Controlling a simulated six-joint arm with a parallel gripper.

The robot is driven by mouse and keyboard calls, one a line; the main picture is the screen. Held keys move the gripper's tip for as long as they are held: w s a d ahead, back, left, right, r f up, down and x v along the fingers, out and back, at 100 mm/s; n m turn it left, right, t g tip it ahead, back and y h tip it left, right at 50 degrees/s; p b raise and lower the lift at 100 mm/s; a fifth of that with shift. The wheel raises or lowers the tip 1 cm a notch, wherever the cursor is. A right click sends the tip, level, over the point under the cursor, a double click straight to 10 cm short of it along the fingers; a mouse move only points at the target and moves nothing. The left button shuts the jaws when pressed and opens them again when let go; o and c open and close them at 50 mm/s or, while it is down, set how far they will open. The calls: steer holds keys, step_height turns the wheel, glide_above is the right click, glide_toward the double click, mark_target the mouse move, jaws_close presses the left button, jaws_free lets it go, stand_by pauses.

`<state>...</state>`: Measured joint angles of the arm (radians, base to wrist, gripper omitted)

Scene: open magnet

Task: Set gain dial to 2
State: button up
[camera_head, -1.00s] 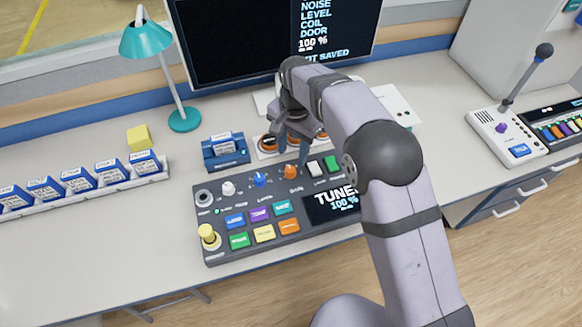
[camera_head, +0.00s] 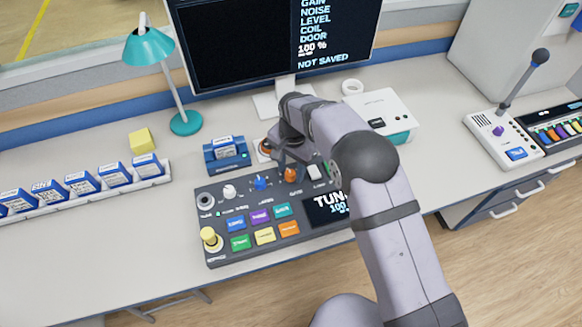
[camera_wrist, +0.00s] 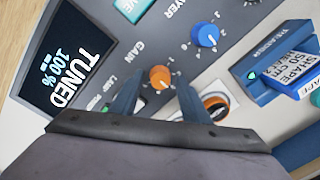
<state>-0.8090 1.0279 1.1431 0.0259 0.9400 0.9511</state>
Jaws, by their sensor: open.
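The gain dial is a small orange knob (camera_head: 290,174) on the dark console (camera_head: 213,253). In the wrist view the orange knob (camera_wrist: 160,77) sits beside the printed word GAIN, with small scale marks around it. Its pointer setting is too small to read. My gripper (camera_head: 291,165) is open and low over the console at the orange knob. In the wrist view its two fingers (camera_wrist: 158,84) stand on either side of the knob, with the knob between their tips. I cannot tell whether they touch it.
A blue dial (camera_wrist: 205,36) labelled LAYER is close by. A blue cartridge holder (camera_head: 227,158) and an orange-ringed round part (camera_wrist: 216,106) stand behind the console. The console display (camera_wrist: 66,60) reads TUNED 100 %. The monitor (camera_head: 270,45) shows NOT SAVED.

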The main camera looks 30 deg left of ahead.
steer(key=c, duration=1.1)
steer(key=shift+o, duration=0.2)
steer(key=shift+n, duration=0.3)
steer(key=n+b, duration=0.1)
steer(key=n, duration=0.8)
steer(key=shift+a+b, duration=0.15)
steer(key=shift+b, duration=0.25)
steer(key=shift+w, duration=0.1)
steer(key=o, duration=1.1)
steer(key=shift+c, duration=0.2)
